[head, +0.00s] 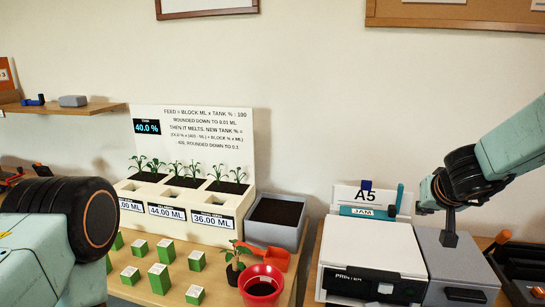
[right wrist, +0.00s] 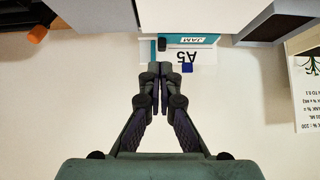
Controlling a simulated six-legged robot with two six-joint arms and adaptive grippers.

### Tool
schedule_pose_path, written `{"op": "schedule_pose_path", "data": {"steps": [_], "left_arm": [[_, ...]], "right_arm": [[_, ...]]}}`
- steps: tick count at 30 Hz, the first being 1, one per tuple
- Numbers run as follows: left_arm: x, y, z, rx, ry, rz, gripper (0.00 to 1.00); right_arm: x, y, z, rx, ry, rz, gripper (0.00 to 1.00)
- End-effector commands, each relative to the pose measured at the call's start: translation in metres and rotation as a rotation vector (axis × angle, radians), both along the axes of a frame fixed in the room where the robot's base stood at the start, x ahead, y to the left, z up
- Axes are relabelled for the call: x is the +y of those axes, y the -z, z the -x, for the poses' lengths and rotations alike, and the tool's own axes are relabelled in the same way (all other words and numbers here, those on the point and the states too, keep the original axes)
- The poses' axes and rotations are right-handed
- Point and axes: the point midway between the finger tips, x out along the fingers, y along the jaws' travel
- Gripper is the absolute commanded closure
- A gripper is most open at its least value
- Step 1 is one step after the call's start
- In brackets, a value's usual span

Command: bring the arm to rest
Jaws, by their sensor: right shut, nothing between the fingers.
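My right arm comes in from the right in the head view, and my right gripper (head: 426,197) is at its end, above the back of the printer. Its fingers are mostly hidden there. In the right wrist view the right gripper (right wrist: 160,72) is shut, its fingertips together with nothing between them. They point toward the A5 sign (right wrist: 190,56) and the teal JAM label (right wrist: 198,40), which appear upside down. I cannot tell the gap to them. My left arm fills the lower left of the head view; its gripper is out of view.
The white printer (head: 372,246) and a grey box (head: 452,262) stand under my right arm. To the left are a planter (head: 185,228) with seedlings, a grey soil bin (head: 275,222), a red pot (head: 262,284) and several green-white blocks (head: 166,250).

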Motion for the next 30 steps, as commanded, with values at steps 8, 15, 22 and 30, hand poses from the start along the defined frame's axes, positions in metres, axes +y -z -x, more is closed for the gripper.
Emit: {"op": "schedule_pose_path", "data": {"steps": [8, 15, 22, 30], "left_arm": [[0.000, 0.000, 0.000, 0.001, 0.000, 0.000, 0.54], [0.000, 0.000, 0.000, 0.000, 0.000, 0.000, 0.54], [0.000, 0.002, 0.000, 0.000, 0.000, 0.000, 0.54], [0.000, 0.007, 0.000, 0.001, 0.000, 0.000, 0.54]], "right_arm": [[-0.006, -0.001, -0.003, -0.026, 0.100, -0.062, 1.00], [-0.011, 0.010, 0.009, -0.047, 0.187, -0.075, 1.00], [0.004, 0.083, 0.056, 0.011, 0.198, -0.036, 1.00], [0.053, 0.214, 0.167, 0.213, 0.059, -0.035, 1.00]]}}
